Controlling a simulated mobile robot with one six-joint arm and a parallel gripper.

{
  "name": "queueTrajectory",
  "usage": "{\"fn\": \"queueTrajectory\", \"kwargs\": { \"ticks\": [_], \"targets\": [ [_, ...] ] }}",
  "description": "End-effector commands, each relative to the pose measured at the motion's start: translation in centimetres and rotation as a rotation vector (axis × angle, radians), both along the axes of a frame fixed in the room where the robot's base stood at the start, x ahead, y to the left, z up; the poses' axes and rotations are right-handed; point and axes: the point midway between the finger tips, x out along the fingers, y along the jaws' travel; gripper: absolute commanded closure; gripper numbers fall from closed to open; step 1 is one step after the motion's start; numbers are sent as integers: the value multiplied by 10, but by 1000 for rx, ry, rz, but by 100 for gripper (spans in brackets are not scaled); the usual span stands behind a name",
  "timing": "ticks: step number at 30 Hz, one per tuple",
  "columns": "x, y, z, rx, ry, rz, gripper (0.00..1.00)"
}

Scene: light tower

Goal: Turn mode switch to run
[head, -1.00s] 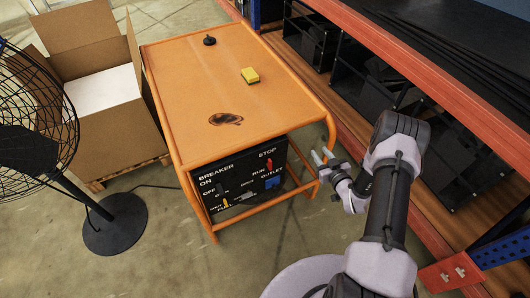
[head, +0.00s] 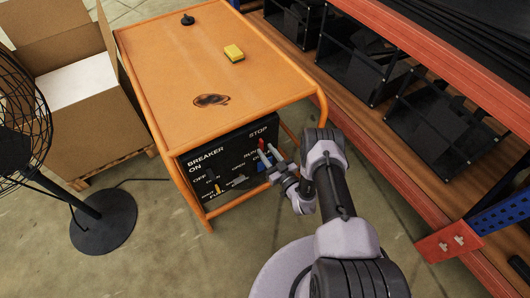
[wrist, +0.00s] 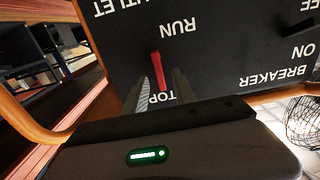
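The mode switch is a red lever (head: 261,144) on the black panel (head: 232,170) at the front of the orange cart, between the words STOP and RUN. The wrist view shows the panel upside down, with the red lever (wrist: 157,72) between RUN above and the partly hidden STOP below. My gripper (head: 269,155) is at the panel's right side, in front of the lever. In the wrist view my gripper (wrist: 159,88) is open, its two fingers on either side of the lever. I cannot tell whether either finger touches it.
A fan (head: 100,220) and a cardboard box (head: 85,130) stand left. A shelf rack (head: 400,180) is close on the right.

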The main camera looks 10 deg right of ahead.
Motion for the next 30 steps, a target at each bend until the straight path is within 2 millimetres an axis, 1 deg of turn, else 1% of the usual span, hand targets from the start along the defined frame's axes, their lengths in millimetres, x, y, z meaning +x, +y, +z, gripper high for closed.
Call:
{"fn": "queueTrajectory", "kwargs": {
  "ticks": [1, 4, 12, 13, 15, 18, 30],
  "targets": [
    [6, 2, -2, -1, -3, 1, 67],
    [13, 5, -1, 0, 0, 0, 67],
    [16, 5, 1, 0, 1, -1, 67],
    [16, 5, 1, -1, 1, -1, 69],
    [16, 5, 1, -1, 1, -1, 83],
    [16, 5, 1, -1, 1, -1, 100],
    [15, 6, 1, -30, -9, -1, 100]
  ]
}}
